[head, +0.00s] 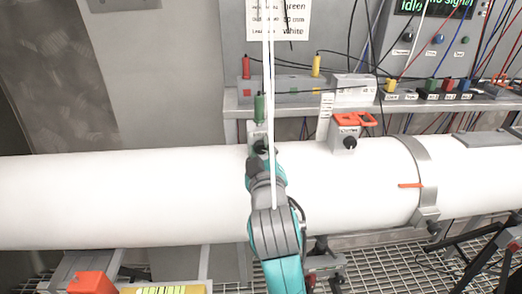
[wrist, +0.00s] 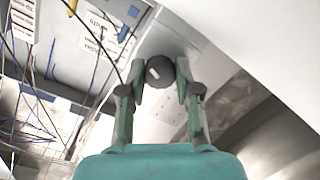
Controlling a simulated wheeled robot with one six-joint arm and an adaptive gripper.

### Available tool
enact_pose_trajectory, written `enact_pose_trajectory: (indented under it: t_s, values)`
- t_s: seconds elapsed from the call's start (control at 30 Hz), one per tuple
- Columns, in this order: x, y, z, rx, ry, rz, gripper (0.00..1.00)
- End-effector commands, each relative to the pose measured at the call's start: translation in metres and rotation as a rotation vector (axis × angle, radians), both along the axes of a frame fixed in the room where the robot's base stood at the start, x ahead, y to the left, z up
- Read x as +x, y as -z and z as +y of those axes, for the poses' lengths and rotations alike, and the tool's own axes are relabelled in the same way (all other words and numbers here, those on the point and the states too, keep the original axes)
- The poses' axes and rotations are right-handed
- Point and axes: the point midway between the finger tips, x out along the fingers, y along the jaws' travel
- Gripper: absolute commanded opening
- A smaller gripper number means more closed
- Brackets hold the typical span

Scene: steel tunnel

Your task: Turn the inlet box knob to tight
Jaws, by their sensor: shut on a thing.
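The knob (wrist: 159,72) is a dark round knob with a pale mark line, on the face of a grey box (wrist: 165,42) in the wrist view. My gripper (wrist: 160,80) has one finger on each side of the knob and is shut on it. In the head view, my gripper (head: 262,157) reaches up to a small grey box (head: 257,132) on top of the white pipe, with a green plug above it. My arm hides much of that box's lower part. The knob's tight mark cannot be made out.
A similar box (head: 344,131) with an orange handle and dark knob stands on the white pipe (head: 130,195) to the right. A clamp ring (head: 424,170) circles the pipe further right. Cables and plugs (head: 430,90) crowd the shelf behind. Metal grating lies below.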

Motion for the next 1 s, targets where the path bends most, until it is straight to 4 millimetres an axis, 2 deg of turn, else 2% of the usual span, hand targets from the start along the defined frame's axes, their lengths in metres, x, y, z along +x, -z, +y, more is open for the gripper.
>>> enact_pose_trajectory:
  t_s: [1.0]
  values:
    - [0.0002, 0.0019, -0.0012, 0.946, 0.002, 0.004, 0.0]
